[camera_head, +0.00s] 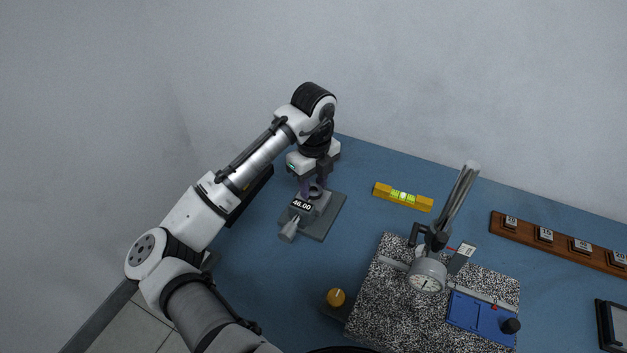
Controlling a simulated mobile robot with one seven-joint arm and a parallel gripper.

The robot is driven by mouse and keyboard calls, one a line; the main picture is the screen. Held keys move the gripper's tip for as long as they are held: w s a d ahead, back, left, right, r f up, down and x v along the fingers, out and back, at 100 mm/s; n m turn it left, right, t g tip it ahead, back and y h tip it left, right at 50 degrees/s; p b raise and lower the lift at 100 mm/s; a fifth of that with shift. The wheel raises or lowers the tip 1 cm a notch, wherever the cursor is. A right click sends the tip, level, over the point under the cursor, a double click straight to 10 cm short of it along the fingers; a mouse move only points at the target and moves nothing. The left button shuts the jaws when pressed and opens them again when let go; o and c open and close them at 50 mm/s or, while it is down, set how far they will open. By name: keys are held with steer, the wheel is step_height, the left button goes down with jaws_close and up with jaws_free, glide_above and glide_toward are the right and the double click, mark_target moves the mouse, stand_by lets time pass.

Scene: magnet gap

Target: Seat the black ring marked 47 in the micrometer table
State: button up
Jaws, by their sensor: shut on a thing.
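The micrometer table (326,222) is a grey plate with a raised block on the blue bench, left of centre. Its display (302,206) reads 46.00, and a grey thimble (289,229) sticks out toward the lower left. My gripper (315,189) points down over the block. It is shut on a small black ring (316,193). The ring is at the top of the block; I cannot tell whether it touches or hovers just above. The fingers partly cover the ring, and no mark on it can be read.
A yellow level (403,197) and a wooden rack (520,232) of marked blocks lie behind.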

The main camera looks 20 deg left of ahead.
steer(key=shift+f, duration=0.1)
stand_by(0.4)
steer(key=o, duration=1)
steer(key=shift+s, duration=0.1)
steer(key=c, duration=0.5)
steer(key=o, duration=0.6)
steer(key=shift+c, duration=0.2)
